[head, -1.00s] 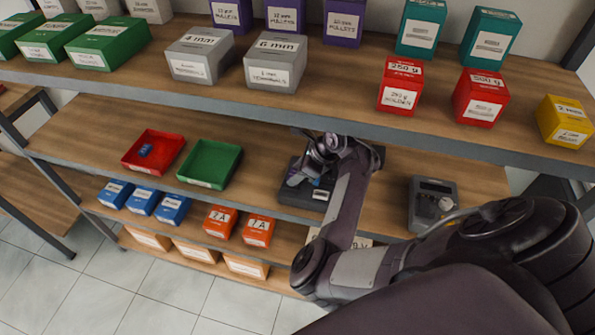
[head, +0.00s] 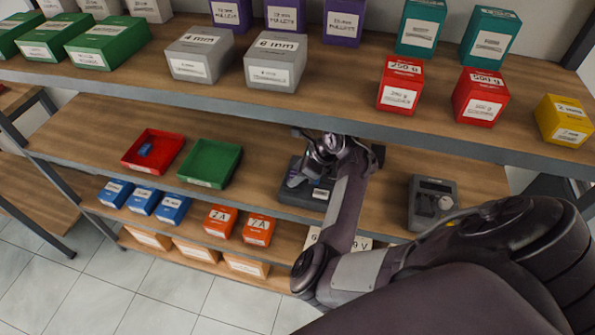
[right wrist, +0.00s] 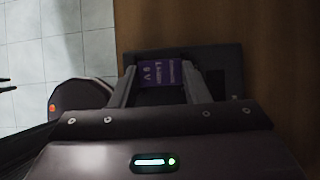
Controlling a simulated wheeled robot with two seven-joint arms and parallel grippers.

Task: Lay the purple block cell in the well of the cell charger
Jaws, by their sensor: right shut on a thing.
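The purple block cell (right wrist: 160,74) shows in the right wrist view between the two fingers of my right gripper (right wrist: 160,92), with its printed label facing the camera. The gripper is shut on it. The dark cell charger (right wrist: 226,62) lies beneath and around the cell in that view. In the head view my right gripper (head: 303,181) is over the charger (head: 318,196) on the middle shelf, and my wrist and arm hide part of it. I cannot tell whether the cell touches the well's floor. My left gripper is not in view.
A red tray (head: 128,158) with a small blue thing and an empty green tray (head: 205,182) are left of the charger. A grey device (head: 434,187) stands to the right. The upper shelf (head: 330,97) overhangs my arm. Bare shelf lies between tray and charger.

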